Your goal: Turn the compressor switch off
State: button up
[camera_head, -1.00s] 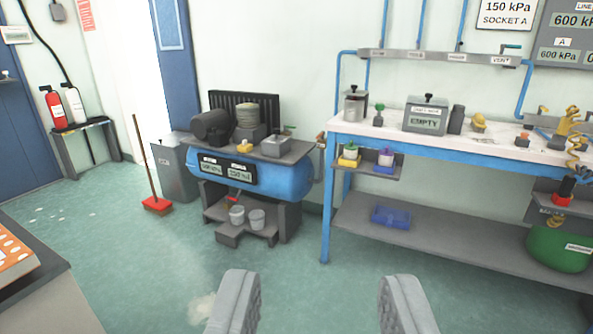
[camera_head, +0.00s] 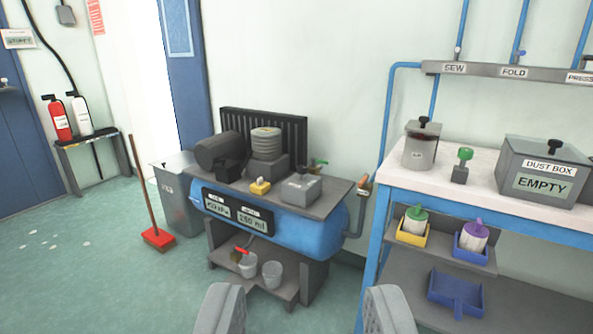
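The compressor (camera_head: 310,232) is a blue tank with a grey top plate, standing against the wall left of the workbench. On its top are a dark motor, a ribbed cylinder, a grey box (camera_head: 301,188) and a small yellow part (camera_head: 260,186) on a pale base, perhaps the switch; its setting is too small to tell. A green-handled valve (camera_head: 318,166) sits behind the box, and an orange-red handle (camera_head: 364,181) is at the right end. Two labelled displays face front. My gripper (camera_head: 305,310) is open and empty at the bottom of the view, in front of the compressor and apart from it.
The white-topped workbench (camera_head: 464,165) with blue legs stands at right, holding a dust box (camera_head: 541,170) and jars. A grey bin (camera_head: 176,195) and a red broom (camera_head: 158,238) stand left of the compressor. Two buckets sit on its lower shelf.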

aim_at(301, 169)
jog(key=i+j+z, duration=0.1)
jog(key=i, duration=0.45)
jog(key=i+j+z, duration=0.1)
jog(key=i+j, duration=0.25)
jog(key=i, duration=0.2)
jog(key=i+j+z, duration=0.1)
jog(key=i+j, duration=0.2)
jog(key=i, duration=0.25)
jog(key=i+j+z, duration=0.1)
jog(key=i+j, duration=0.2)
jog(key=i, duration=0.25)
